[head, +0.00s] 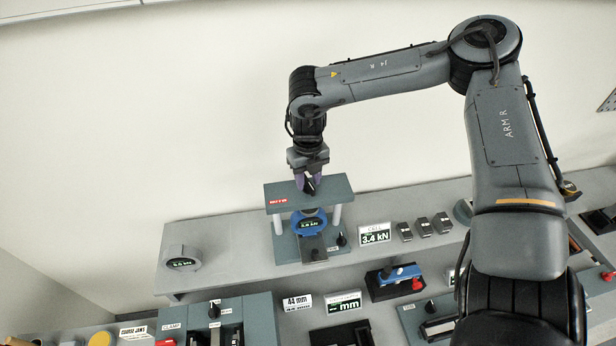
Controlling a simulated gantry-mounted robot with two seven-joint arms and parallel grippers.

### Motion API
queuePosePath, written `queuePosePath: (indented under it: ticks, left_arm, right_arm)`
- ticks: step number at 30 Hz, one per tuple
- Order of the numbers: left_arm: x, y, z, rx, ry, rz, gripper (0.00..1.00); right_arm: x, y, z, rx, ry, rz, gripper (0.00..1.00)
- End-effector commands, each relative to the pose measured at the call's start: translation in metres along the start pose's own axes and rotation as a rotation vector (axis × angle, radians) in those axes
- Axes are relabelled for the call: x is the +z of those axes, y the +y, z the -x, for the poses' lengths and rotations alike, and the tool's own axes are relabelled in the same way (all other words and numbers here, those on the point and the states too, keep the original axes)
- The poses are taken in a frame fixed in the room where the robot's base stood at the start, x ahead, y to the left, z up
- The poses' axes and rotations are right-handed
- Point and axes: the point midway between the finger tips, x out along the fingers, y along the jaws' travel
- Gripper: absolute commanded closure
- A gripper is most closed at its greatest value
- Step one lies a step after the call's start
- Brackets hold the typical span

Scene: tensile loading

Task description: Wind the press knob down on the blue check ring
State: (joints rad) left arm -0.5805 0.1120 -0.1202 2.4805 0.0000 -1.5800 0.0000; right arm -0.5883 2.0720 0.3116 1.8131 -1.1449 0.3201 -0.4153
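The press (340,188) stands on the grey shelf, with a top beam, two pale posts and a base. The blue check ring (296,225) stands upright inside it under the beam; its small lit display is too small to read surely. My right gripper (309,186) points down at the top of the beam, above the ring. A dark piece, likely the press knob (313,185), shows at its purple fingertips. The fingers and wrist hide most of it, so I cannot tell whether they grip it. My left gripper is out of view.
A card reading 3.4 kN (375,235) and several small dark blocks (423,227) stand right of the press. A grey ring with a display (181,258) sits at the shelf's left. A blue-handled tool (399,274) and a clamp unit (262,318) lie in front, lower down.

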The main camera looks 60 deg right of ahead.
Motion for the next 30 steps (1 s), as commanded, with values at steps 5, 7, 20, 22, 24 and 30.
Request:
queuePosePath:
  ticks: [5,7,20,22,24,30]
  left_arm:
    - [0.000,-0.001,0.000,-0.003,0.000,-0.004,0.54]
    - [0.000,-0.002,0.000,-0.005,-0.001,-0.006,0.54]
    - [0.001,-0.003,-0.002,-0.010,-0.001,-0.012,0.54]
    - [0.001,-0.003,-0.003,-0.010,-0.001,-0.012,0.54]
    - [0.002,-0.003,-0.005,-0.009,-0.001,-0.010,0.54]
    - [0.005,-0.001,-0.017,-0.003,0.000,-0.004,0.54]
  right_arm:
    - [0.000,0.000,0.000,0.000,0.000,0.000,0.66]
    - [0.000,0.000,0.000,0.000,0.000,0.000,0.77]
    - [0.000,0.000,0.000,0.000,0.000,-0.007,1.00]
    - [0.000,0.000,-0.001,0.000,0.000,-0.018,1.00]
    - [0.000,0.000,-0.001,0.000,0.000,-0.036,1.00]
    - [0.000,0.000,-0.003,-0.001,-0.001,-0.136,1.00]
